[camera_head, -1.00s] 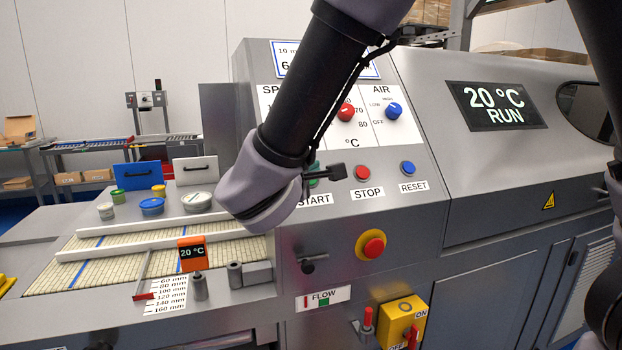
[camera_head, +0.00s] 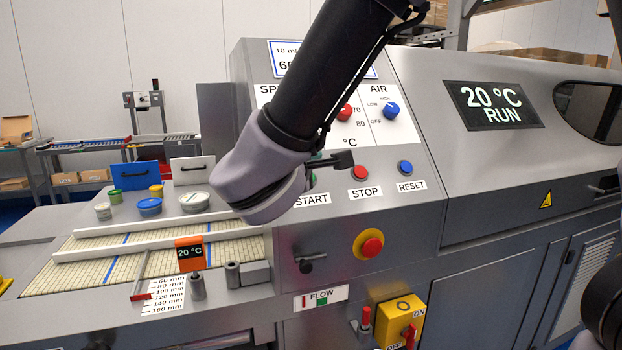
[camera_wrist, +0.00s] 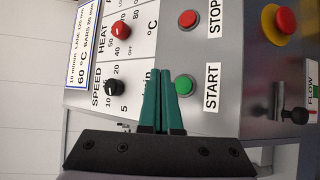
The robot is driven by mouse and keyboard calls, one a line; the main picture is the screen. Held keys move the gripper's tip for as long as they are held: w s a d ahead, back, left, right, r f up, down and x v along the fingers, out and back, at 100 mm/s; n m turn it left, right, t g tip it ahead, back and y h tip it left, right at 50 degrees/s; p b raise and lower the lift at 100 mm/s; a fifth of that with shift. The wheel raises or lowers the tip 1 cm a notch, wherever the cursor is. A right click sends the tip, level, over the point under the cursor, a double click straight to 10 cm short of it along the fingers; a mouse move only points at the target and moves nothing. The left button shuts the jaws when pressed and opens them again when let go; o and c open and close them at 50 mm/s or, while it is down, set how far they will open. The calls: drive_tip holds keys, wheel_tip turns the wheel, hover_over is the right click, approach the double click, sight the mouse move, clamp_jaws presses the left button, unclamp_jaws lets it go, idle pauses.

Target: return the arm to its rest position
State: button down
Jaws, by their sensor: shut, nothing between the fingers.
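My gripper (camera_wrist: 160,80) shows in the wrist view with its two green fingers together and nothing between them. Its fingertips are in front of the grey control panel (camera_wrist: 215,50), beside the green START button (camera_wrist: 184,84); I cannot tell the gap to the panel. In the head view my arm (camera_head: 325,75) comes down from the top across the panel. Its lower link (camera_head: 260,175) covers part of the SPEED and HEAT area. The fingers do not show clearly in the head view.
Red STOP (camera_head: 359,173) and blue RESET (camera_head: 405,167) buttons, a red stop knob (camera_head: 371,246) and a yellow switch box (camera_head: 402,318) stick out of the machine. The display (camera_head: 494,105) reads 20 °C RUN.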

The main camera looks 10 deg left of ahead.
drive_tip(key=w+d+m+g+h, duration=0.25)
drive_tip(key=d+m+g, duration=0.25)
drive_tip(key=d, duration=0.8)
drive_tip(key=w+d+m+g+h, duration=0.25)
drive_tip(key=d+m+g, duration=0.25)
drive_tip(key=d, duration=0.8)
drive_tip(key=s+d+r+m+y, duration=0.3)
drive_tip(key=s+d+m+y, duration=0.1)
drive_tip(key=d+m, duration=0.1)
drive_tip(key=s+d+r+m+t+y, duration=0.1)
drive_tip(key=s+d+r+m+y, duration=0.2)
drive_tip(key=d+m, duration=0.3)
drive_tip(key=shift+s+d+r+m+y, duration=0.25)
drive_tip(key=shift+s+r+m+y, duration=0.15)
drive_tip(key=shift+m+y, duration=0.4)
